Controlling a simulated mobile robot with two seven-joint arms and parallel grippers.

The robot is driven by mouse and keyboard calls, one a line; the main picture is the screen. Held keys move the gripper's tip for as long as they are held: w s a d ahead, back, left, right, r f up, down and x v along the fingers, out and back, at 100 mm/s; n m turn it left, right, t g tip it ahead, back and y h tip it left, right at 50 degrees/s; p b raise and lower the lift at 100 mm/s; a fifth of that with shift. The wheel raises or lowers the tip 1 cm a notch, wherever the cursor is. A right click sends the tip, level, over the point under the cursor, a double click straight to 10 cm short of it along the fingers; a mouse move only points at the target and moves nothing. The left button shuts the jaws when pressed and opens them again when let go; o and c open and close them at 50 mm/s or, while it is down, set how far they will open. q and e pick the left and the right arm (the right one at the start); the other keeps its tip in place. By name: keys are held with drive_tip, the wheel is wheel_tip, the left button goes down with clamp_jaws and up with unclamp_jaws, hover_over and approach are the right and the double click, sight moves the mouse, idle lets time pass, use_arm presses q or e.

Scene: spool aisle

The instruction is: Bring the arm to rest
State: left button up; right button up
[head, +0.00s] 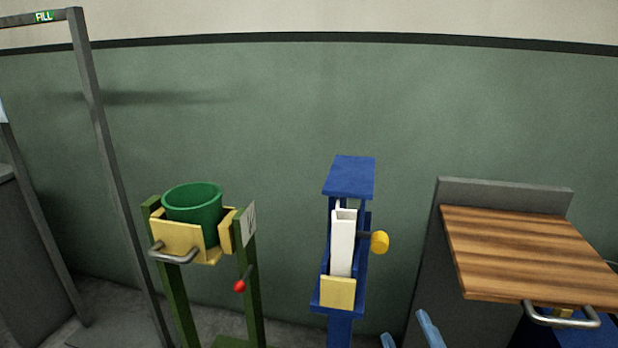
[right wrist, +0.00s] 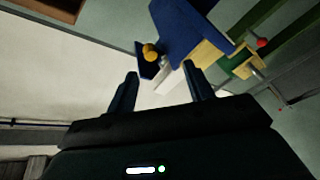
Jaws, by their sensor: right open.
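My right gripper (head: 407,335) shows at the bottom edge of the head view as two blue fingertips with a gap between them. It also shows in the right wrist view (right wrist: 160,84), where the fingers are apart and nothing is between them. It is in front of and to the right of the blue stand (head: 349,178), apart from it. The rest of my right arm is hidden below the head view. My left gripper is not in view.
The blue stand holds a white upright piece (head: 342,248) and has a yellow knob (head: 380,242). At left, a green bucket (head: 193,206) sits in a green stand (head: 249,290) with a red knob (head: 239,286). A wooden-topped bench (head: 530,250) stands at right. A grey frame (head: 95,120) rises far left.

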drive_tip(key=s+a+f+m+g+y, duration=0.3)
drive_tip(key=s+f+m+g, duration=0.3)
drive_tip(key=s+f+m, duration=0.3)
use_arm(q)
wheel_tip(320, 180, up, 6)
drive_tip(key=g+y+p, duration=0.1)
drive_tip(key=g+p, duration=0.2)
drive_tip(key=p, duration=1.6)
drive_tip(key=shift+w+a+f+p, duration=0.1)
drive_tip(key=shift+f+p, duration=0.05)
drive_tip(key=shift+p, duration=0.25)
use_arm(e)
drive_tip(key=r+g, duration=0.1)
drive_tip(key=r, duration=0.1)
drive_tip(key=r+n+g, duration=0.1)
drive_tip(key=r+h, duration=0.1)
drive_tip(key=r, duration=0.1)
drive_tip(key=shift+s+d+r+n+g, duration=0.15)
drive_tip(key=shift+s+r+n+g, duration=0.15)
drive_tip(key=shift+r+g, duration=0.1)
